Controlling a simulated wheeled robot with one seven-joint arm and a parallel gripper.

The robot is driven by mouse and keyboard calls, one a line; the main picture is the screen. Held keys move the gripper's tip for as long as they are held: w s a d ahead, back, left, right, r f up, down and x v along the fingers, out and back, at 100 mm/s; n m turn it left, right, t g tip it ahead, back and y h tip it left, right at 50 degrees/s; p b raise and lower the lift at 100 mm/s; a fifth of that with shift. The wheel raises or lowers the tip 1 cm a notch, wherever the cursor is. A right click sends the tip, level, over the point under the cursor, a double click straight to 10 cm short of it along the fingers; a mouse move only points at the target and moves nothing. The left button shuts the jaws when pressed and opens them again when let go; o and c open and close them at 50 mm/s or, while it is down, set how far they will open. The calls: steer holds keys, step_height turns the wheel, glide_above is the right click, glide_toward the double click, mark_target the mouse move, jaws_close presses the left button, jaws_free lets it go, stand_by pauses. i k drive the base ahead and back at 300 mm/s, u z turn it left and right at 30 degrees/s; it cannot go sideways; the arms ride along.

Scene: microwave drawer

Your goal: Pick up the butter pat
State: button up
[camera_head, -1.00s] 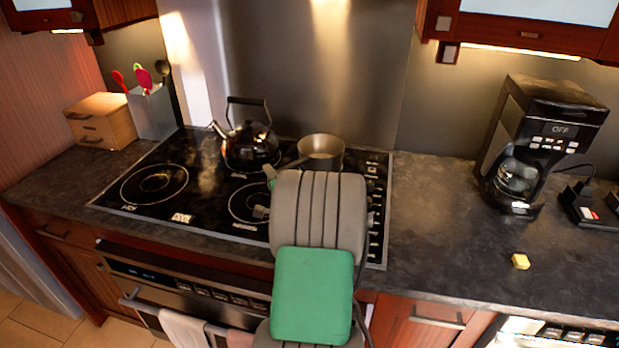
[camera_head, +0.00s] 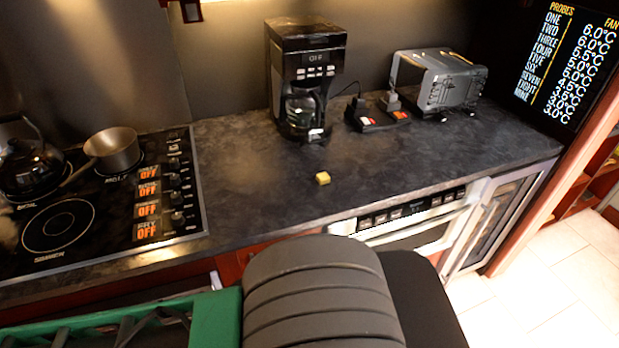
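The butter pat (camera_head: 323,178) is a small yellow block lying on the dark countertop (camera_head: 250,190), near its front edge and in front of the coffee maker. Nothing touches it. My arm fills the bottom middle of the view, with grey ribbed and green parts, below and in front of the counter. My gripper's fingertips do not show, so I cannot see whether it is open or shut.
A black coffee maker (camera_head: 303,80) stands behind the butter. A power strip (camera_head: 378,117) and a grey toaster (camera_head: 440,85) are to its right. The stove (camera_head: 100,215) with a pan (camera_head: 113,150) and kettle (camera_head: 30,165) is at left. The counter around the butter is clear.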

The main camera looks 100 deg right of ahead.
mark_target(322, 179)
steer(key=z, duration=0.7)
steer(key=k, duration=0.5)
steer(key=z, duration=1.25)
